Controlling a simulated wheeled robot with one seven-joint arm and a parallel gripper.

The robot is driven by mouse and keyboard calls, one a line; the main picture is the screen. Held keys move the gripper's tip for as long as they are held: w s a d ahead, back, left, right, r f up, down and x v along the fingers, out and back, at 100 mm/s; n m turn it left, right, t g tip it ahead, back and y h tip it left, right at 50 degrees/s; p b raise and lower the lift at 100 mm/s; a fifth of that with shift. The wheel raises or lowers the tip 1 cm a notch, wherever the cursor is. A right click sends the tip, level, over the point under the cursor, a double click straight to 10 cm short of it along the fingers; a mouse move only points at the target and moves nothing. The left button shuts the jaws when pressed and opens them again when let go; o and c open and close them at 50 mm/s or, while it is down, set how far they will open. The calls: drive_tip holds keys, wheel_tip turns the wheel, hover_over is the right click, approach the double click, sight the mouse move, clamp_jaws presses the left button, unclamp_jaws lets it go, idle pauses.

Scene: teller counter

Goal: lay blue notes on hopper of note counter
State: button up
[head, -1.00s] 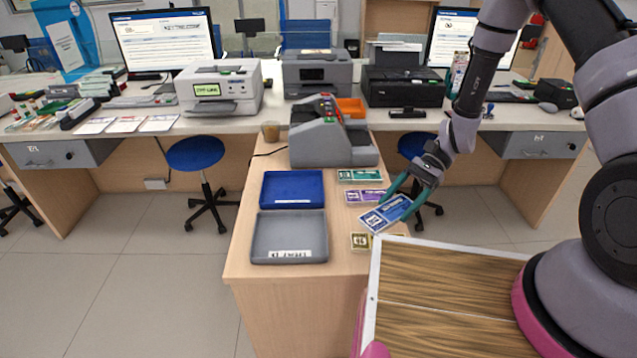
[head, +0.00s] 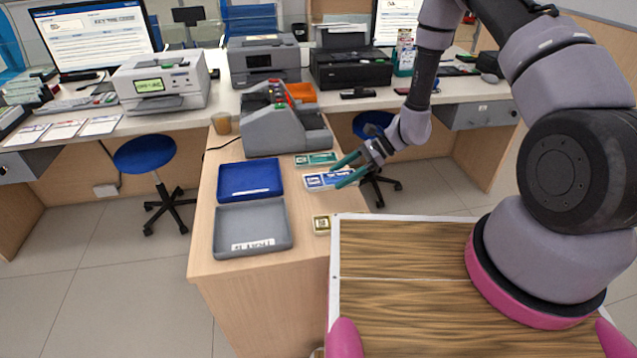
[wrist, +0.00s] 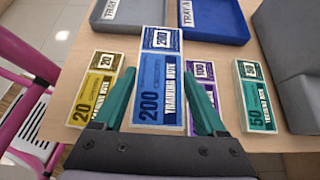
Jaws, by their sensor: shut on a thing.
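The blue notes (head: 326,180), a banded bundle marked 200, are held between the green fingers of my gripper (head: 349,169). In the wrist view the blue notes (wrist: 158,95) lie lengthwise between the two fingers (wrist: 163,98). The bundle is over the right part of the small counter, in front of the grey note counter (head: 268,136) and apart from it. The note counter's top has red and green parts; I cannot clearly make out its hopper. The machine's grey side (wrist: 297,60) shows at the right in the wrist view.
Green notes (head: 314,159) lie between the bundle and the machine. Yellow notes (head: 321,224) lie nearer; purple notes (wrist: 203,72) show only in the wrist view. A blue tray (head: 249,180) and a grey tray (head: 252,229) are at left.

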drive_tip(key=shift+f, duration=3.15)
drive_tip(key=shift+f, duration=0.1)
drive_tip(key=o, duration=1.2)
